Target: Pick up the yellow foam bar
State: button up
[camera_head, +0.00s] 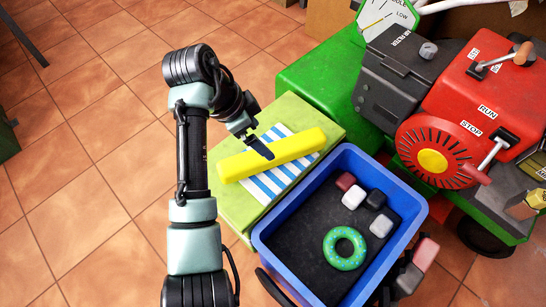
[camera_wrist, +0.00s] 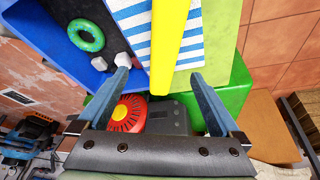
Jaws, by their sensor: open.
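The yellow foam bar (camera_head: 270,155) lies on a blue-and-white striped cloth (camera_head: 285,176) on top of a light green box (camera_head: 237,207). In the wrist view the yellow foam bar (camera_wrist: 168,45) runs down from the top edge, and its near end shows between my two fingers. My gripper (camera_head: 262,148) is by the bar's middle in the head view, and one dark finger overlaps the bar there. In the wrist view my gripper (camera_wrist: 162,80) is open, with a finger on each side and nothing held. I cannot tell the height of the fingers above the bar.
A blue bin (camera_head: 398,250) right of the box holds a green ring (camera_head: 344,248) and several small blocks. A red and grey engine (camera_head: 478,105) stands on green bodywork at the right. Tiled floor (camera_head: 90,130) is open at the left.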

aim_at(272, 150)
jog(key=b+x, duration=0.2)
jog(key=x, duration=0.3)
jog(key=shift+w+d+f, duration=0.1)
jog(key=shift+f, duration=0.1)
jog(key=b+x, duration=0.4)
jog(key=shift+w+a+f, duration=0.25)
jog(key=shift+w+f, duration=0.05)
jog(key=shift+f, duration=0.05)
jog(key=shift+w+d+f, duration=0.1)
jog(key=shift+d+f, duration=0.05)
jog(key=shift+f, duration=0.1)
jog(key=shift+r, duration=0.1)
jog(key=shift+c, duration=0.2)
jog(key=c, duration=1.4)
